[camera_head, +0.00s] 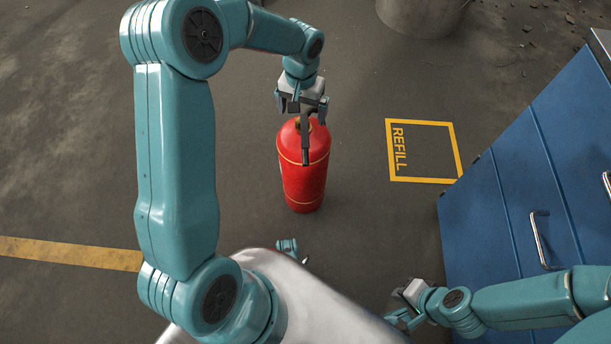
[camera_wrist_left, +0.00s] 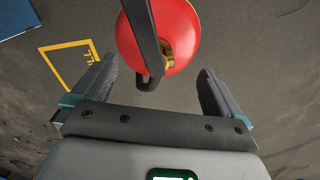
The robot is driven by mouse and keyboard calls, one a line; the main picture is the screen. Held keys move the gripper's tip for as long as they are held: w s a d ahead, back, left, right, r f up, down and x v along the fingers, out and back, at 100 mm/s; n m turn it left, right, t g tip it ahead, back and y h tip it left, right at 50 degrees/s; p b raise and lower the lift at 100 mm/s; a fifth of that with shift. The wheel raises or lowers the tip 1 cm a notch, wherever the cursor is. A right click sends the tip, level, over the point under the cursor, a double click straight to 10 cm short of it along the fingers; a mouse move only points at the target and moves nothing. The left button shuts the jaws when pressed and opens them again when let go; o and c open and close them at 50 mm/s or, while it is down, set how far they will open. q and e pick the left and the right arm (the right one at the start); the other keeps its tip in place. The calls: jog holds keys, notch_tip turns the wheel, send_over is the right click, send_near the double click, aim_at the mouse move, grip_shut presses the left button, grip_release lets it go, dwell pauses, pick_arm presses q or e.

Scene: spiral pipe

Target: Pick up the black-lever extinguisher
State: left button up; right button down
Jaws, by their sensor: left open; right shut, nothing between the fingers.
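The extinguisher (camera_head: 304,178) is a red cylinder with thin gold bands, standing upright on the dark floor in the head view. Its black lever (camera_head: 305,142) lies across the top, above a brass neck. My left gripper (camera_head: 303,108) is at the top of it, open. In the left wrist view the red body (camera_wrist_left: 185,30), brass neck and black lever (camera_wrist_left: 145,45) lie ahead between the spread fingers of my left gripper (camera_wrist_left: 155,85), with gaps on both sides. My right gripper (camera_head: 400,312) is low at the bottom right, shut and empty, away from the extinguisher.
A yellow square marked REFILL (camera_head: 424,151) is painted on the floor right of the extinguisher. A blue cabinet (camera_head: 530,170) with metal handles stands at the right. A grey round object (camera_head: 422,14) stands at the back. The floor around the extinguisher is clear.

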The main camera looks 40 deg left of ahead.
pick_arm(q)
jog(key=shift+f, duration=0.75)
jog(key=f+b, duration=0.1)
jog(key=f, duration=0.1)
jog(key=f+b, duration=0.2)
jog(key=f, duration=0.1)
jog(key=shift+w+d+f, duration=0.1)
jog(key=shift+w, duration=0.1)
jog(key=shift+d+r, duration=0.1)
jog(key=shift+r, duration=0.1)
jog(key=c, duration=1.5)
grip_shut()
jog(key=shift+s+f, duration=0.1)
jog(key=shift+s+f, duration=0.1)
jog(key=shift+f, duration=0.05)
jog(key=shift+w+r, duration=0.3)
jog(key=shift+r, duration=0.05)
